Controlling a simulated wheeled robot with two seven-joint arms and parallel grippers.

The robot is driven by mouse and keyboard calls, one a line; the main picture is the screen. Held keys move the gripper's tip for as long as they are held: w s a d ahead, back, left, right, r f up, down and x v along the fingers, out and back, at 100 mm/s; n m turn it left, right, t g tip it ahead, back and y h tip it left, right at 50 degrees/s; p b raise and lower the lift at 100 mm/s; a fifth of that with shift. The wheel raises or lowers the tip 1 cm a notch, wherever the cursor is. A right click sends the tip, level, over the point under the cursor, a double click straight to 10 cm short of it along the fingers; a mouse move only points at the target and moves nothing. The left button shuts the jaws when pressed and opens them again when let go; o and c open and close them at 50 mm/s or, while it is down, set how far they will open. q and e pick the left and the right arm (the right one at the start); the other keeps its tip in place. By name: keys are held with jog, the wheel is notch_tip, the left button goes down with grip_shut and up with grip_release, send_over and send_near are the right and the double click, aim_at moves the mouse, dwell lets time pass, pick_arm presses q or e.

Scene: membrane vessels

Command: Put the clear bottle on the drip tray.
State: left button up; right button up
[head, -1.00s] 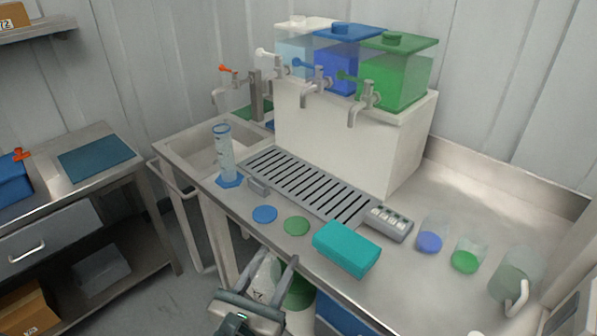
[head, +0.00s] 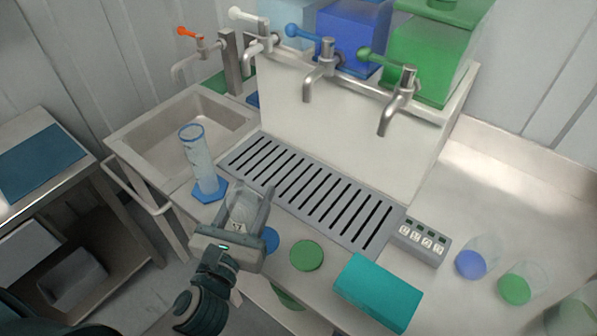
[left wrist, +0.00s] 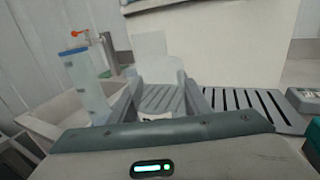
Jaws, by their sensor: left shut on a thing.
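The clear bottle (head: 243,203) is held between the fingers of my left gripper (head: 246,208), at the front left end of the drip tray in the head view. The bottle also shows, see-through, in the left wrist view (left wrist: 152,68), with slots visible through it. The grey slotted drip tray (head: 384,246) lies on the bench below the taps; it also shows in the left wrist view (left wrist: 284,119). The gripper and bottle overlap the tray's near left corner, and I cannot tell the gap beneath the bottle. My right gripper is not in view.
A measuring cylinder (head: 200,165) on a blue base stands left of the bottle. Blue (head: 270,240) and green (head: 307,255) discs and a teal box (head: 378,291) lie along the front. Taps (head: 320,70) overhang the tray. A keypad (head: 422,242) and beakers (head: 478,258) stand right.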

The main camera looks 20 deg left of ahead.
pick_arm(q)
jog(key=shift+w+a, duration=0.1)
jog(key=shift+w, duration=0.05)
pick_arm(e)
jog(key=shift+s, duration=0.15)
pick_arm(q)
jog(key=shift+r, duration=0.1)
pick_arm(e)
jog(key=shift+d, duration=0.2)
